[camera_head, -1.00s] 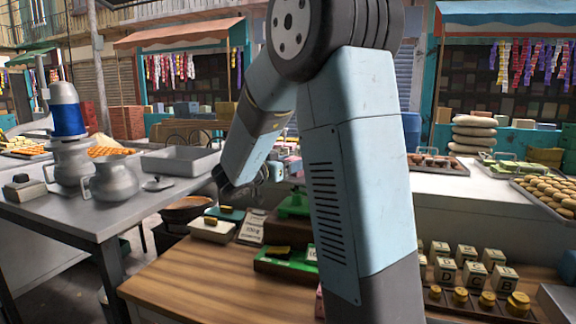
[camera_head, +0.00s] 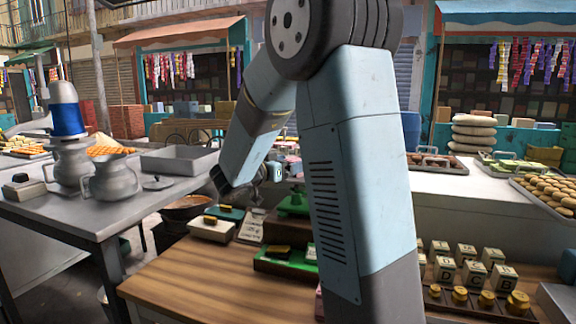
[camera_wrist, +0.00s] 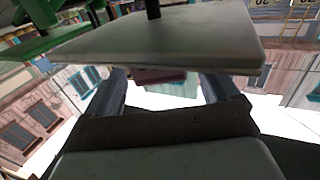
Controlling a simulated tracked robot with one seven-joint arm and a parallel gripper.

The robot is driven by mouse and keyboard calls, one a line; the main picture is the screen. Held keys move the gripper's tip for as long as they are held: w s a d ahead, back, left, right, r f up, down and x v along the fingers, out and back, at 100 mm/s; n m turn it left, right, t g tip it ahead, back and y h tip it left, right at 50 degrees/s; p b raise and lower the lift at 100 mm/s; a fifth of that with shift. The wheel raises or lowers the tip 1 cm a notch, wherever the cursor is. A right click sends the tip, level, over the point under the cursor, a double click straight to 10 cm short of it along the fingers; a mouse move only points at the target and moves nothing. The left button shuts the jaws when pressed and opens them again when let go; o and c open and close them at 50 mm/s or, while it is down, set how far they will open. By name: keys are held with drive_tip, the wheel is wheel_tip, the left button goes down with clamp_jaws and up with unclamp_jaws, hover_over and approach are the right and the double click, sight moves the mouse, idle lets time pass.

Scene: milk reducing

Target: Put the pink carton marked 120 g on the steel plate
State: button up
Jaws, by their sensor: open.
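My gripper (camera_head: 276,172) is partly hidden behind my arm in the head view, above the far side of the wooden counter. In the wrist view its two fingers (camera_wrist: 165,92) stand apart. I cannot tell whether this block is the 120 g carton, or whether the plate is the steel one. In the head view a pink sliver (camera_head: 319,303) shows beside my arm; the rest is hidden. No 120 g marking is readable.
A green balance (camera_head: 293,203) and a green tray (camera_head: 285,264) stand on the wooden counter (camera_head: 200,277). A white block (camera_head: 211,229) and a sign card (camera_head: 251,226) are to their left. Lettered blocks (camera_head: 470,270) and brass weights (camera_head: 487,299) stand right. The front-left counter is clear.

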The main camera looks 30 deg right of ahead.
drive_tip(key=v, duration=1.1)
drive_tip(key=w+a+r+n+t+y, duration=0.35)
drive_tip(key=r+n+t+y, duration=0.2)
drive_tip(key=t+y, duration=0.35)
drive_tip(key=s+a+n+y, duration=0.4)
drive_tip(key=s+n+y, duration=0.15)
drive_tip(key=y, duration=0.25)
drive_tip(key=s+d+f+n+g, duration=0.1)
drive_tip(key=s+f+g, duration=0.2)
drive_tip(key=s, duration=0.5)
drive_tip(key=s+d+f+n+g, duration=0.1)
drive_tip(key=s+d+f+g, duration=0.1)
drive_tip(key=s, duration=0.6)
drive_tip(key=s+d+f+g, duration=0.1)
drive_tip(key=s+f+g, duration=0.3)
drive_tip(key=s, duration=0.4)
drive_tip(key=shift+s+d+n+g, duration=0.25)
drive_tip(key=shift+s+n+g, duration=0.05)
drive_tip(key=shift+n+g, duration=0.1)
